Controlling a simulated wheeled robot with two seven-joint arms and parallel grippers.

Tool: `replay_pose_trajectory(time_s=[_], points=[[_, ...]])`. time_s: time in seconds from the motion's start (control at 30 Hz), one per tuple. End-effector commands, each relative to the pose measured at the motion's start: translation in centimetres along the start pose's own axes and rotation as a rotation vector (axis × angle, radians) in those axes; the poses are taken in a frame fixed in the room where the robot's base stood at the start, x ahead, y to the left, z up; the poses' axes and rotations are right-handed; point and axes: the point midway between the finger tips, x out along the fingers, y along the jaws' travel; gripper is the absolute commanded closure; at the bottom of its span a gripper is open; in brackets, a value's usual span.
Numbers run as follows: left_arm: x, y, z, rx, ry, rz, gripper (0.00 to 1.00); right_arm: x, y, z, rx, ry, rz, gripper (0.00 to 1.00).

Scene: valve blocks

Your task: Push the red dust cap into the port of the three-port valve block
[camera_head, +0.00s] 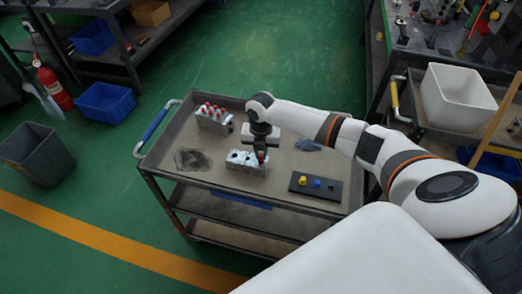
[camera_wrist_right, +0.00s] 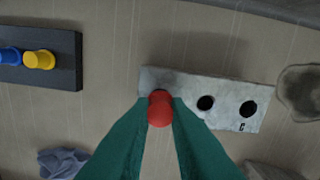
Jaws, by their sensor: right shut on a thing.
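The three-port valve block (camera_head: 240,167) is a grey metal block on the cart top; it also shows in the right wrist view (camera_wrist_right: 225,90). Two of its ports show as open dark holes there. My right gripper (camera_wrist_right: 160,108) is shut on the red dust cap (camera_wrist_right: 160,112), at the block's left end in that view. The cap covers most of the third port, whose dark edge shows just past it. I cannot tell how deep the cap sits. In the head view my right gripper (camera_head: 262,152) points down at the block's right end. My left gripper is not in view.
A second block with several red caps (camera_head: 211,113) stands farther back on the cart (camera_head: 180,131). A black tray (camera_head: 299,189) with yellow (camera_head: 303,180) and blue (camera_head: 317,183) caps lies right of the block. A blue rag (camera_head: 308,145) and a dark patch (camera_head: 193,159) lie nearby.

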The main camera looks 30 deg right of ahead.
Motion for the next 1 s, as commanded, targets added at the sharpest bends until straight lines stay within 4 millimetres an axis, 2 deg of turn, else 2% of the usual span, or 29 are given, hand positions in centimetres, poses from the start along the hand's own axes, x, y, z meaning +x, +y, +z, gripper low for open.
replay_pose_trajectory(time_s=[1.0], points=[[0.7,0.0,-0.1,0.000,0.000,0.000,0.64,1.3,0.0,0.0,0.000,0.000,0.000,1.00]])
